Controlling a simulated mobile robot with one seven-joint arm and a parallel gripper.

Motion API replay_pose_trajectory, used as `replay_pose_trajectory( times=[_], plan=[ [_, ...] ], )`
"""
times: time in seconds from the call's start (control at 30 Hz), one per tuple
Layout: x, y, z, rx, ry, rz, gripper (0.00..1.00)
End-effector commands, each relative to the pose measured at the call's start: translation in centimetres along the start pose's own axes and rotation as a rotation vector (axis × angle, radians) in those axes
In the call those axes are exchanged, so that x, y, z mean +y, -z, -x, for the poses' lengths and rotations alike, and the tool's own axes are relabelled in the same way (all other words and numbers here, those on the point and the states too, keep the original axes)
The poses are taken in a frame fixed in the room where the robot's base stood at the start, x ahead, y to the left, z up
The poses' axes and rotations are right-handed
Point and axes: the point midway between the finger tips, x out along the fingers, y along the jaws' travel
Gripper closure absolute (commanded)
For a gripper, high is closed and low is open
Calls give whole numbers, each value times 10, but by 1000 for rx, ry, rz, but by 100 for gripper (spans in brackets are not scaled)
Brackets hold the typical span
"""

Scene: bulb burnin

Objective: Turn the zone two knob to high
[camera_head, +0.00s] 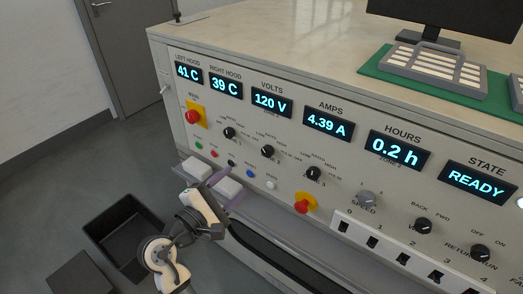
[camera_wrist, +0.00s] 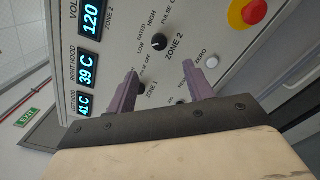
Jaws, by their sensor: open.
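The zone two knob (camera_head: 267,151) is a small black dial in the middle of the upper knob row on the grey panel. In the wrist view it (camera_wrist: 159,41) sits beyond the fingertips, between their lines, with the labels low, rated, high and pulse around it. Its pointer setting is too small to read. My gripper (camera_head: 228,184) is below and left of the knob in the head view, apart from it. Its purple fingers are spread and empty in the wrist view (camera_wrist: 160,70). The left finger partly covers the zone one knob (camera_wrist: 141,88).
The zone one knob (camera_head: 229,132) and zone three knob (camera_head: 314,173) flank it. Red stop buttons (camera_head: 193,117) (camera_head: 303,206) and small coloured buttons are nearby. A ledge runs below the panel. A black bin (camera_head: 98,243) stands on the floor at left.

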Motion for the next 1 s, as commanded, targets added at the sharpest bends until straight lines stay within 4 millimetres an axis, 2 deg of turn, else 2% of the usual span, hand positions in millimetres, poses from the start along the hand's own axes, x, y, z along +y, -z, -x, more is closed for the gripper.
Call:
replay_pose_trajectory(
  times=[0.5,0.7,1.0],
  plan=[
    [2,-1,-102,2,2,-5,48],
    [1,0,-122,3,0,-6,48],
    [1,1,-127,4,-2,-7,48]
  ],
)
